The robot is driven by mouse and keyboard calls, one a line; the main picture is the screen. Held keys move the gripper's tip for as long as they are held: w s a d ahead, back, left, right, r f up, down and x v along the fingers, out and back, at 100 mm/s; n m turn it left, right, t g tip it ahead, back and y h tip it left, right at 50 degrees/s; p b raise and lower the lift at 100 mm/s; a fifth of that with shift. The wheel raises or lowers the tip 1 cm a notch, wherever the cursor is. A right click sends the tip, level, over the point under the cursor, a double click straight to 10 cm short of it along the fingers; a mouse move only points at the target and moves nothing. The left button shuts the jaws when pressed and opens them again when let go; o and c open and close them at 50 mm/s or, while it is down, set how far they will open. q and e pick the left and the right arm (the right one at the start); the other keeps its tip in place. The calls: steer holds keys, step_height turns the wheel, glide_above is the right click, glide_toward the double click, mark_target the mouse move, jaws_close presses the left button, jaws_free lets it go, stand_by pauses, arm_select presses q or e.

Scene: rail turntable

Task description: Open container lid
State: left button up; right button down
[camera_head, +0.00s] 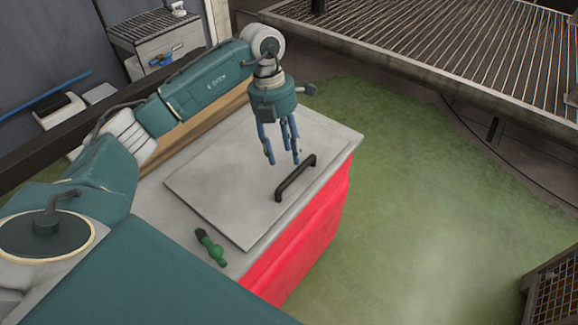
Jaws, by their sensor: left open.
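A red container (305,245) with a grey top stands in front of me. Its flat grey lid (225,185) lies flat on the top. A black bar handle (296,178) is fixed near the lid's right edge. My left gripper (283,158) points down above the lid, just to the upper left of the handle. Its blue fingers are apart and hold nothing. The fingers look clear of the handle; their exact height above the lid is hard to tell. My right gripper does not show.
A green and black tool (211,247) lies on the container top beside the lid's lower left edge. A metal grate platform (460,50) is at the upper right. A grey box unit (165,45) stands at the back left. Green floor (420,210) to the right is clear.

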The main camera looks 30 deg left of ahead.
mark_target(289, 171)
arm_select(q)
steer(key=f, duration=0.3)
steer(key=f+p, duration=0.1)
steer(key=f, duration=0.1)
steer(key=shift+w+d+f, duration=0.1)
steer(key=shift+d, duration=0.3)
steer(key=shift+d+f, duration=0.25)
steer(key=shift+f, duration=0.9)
steer(key=shift+c, duration=1)
steer(key=c, duration=0.9)
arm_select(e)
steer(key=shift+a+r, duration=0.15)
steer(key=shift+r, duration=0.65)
